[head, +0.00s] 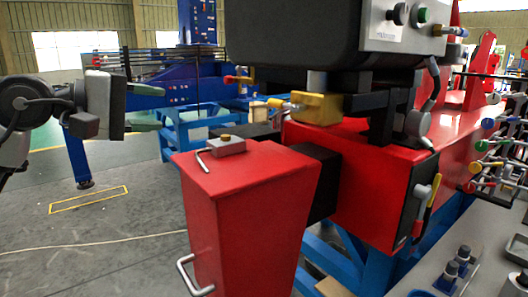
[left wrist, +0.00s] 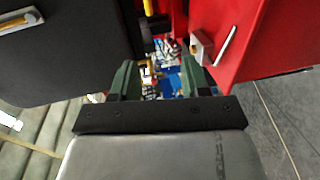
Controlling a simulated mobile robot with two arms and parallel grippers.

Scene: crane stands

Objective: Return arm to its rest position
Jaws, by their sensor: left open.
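My left arm comes in from the left edge of the head view, with its dark grey wrist in front of the open floor. My left gripper (head: 148,107) has green fingers that point right, and they are apart with nothing between them. It is left of the red tapered box (head: 245,215) and clear of it in the picture. In the left wrist view the two green fingers of the left gripper (left wrist: 160,78) stand apart and empty. My right gripper is not in view.
A red housing (head: 365,185) with a yellow block (head: 316,108) stands right of the tapered box, under a large dark unit (head: 290,35). Blue stands (head: 200,128) are behind. A grey bench (head: 465,255) with valves is at right. The floor (head: 90,225) at lower left is free.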

